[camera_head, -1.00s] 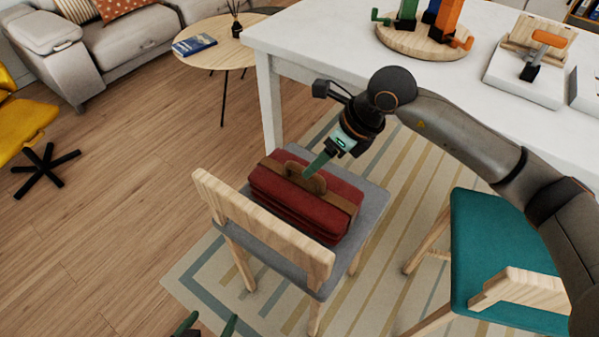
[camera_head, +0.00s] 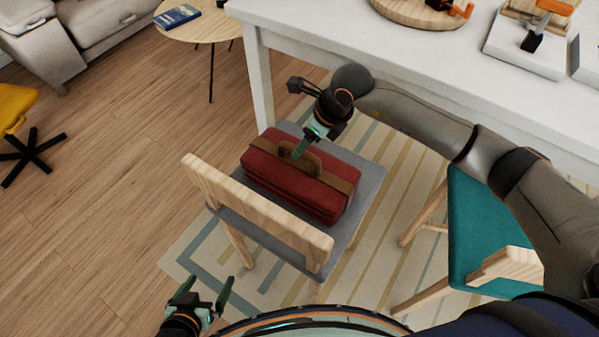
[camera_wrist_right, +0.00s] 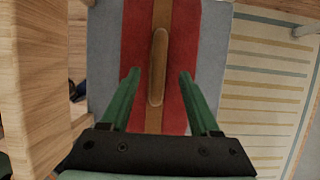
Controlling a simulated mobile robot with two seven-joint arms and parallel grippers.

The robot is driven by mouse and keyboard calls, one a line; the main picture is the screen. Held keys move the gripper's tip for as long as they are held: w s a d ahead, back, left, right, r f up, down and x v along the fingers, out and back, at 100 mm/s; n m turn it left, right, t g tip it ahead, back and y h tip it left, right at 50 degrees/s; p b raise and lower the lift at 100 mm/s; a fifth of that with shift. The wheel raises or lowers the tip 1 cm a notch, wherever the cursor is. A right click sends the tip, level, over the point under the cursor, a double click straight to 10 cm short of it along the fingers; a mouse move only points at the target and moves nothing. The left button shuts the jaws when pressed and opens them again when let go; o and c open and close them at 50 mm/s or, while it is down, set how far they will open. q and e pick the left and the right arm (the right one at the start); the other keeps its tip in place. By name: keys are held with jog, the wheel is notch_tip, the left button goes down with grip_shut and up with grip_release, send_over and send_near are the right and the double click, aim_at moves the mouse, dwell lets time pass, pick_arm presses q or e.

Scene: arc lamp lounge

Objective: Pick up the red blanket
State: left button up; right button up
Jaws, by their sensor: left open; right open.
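The red blanket (camera_head: 320,197) is a folded bundle with a brown strap and an upright brown handle (camera_head: 312,157). It lies on the grey seat of a wooden chair (camera_head: 369,190). My right gripper (camera_head: 301,152) points down at the handle from above. In the right wrist view the blanket (camera_wrist_right: 203,28) fills the middle, and the handle (camera_wrist_right: 158,65) lies between the two open green fingers of the right gripper (camera_wrist_right: 160,74). I cannot tell how far down the fingers reach. My left gripper (camera_head: 205,287) is open and empty at the bottom left, away from the blanket.
The chair's wooden backrest (camera_head: 255,217) stands on the near side of the blanket. A white table (camera_head: 335,30) stands behind. A teal chair (camera_head: 485,235) is at the right.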

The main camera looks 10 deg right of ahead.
aim_at(299, 168)
jog(key=x, duration=0.3)
jog(key=shift+s+a+f, duration=0.1)
jog(key=shift+f, duration=0.1)
jog(key=shift+c, duration=0.2)
grip_shut()
jog(key=shift+r, duration=0.1)
dwell(0.9)
jog(key=shift+r, duration=0.15)
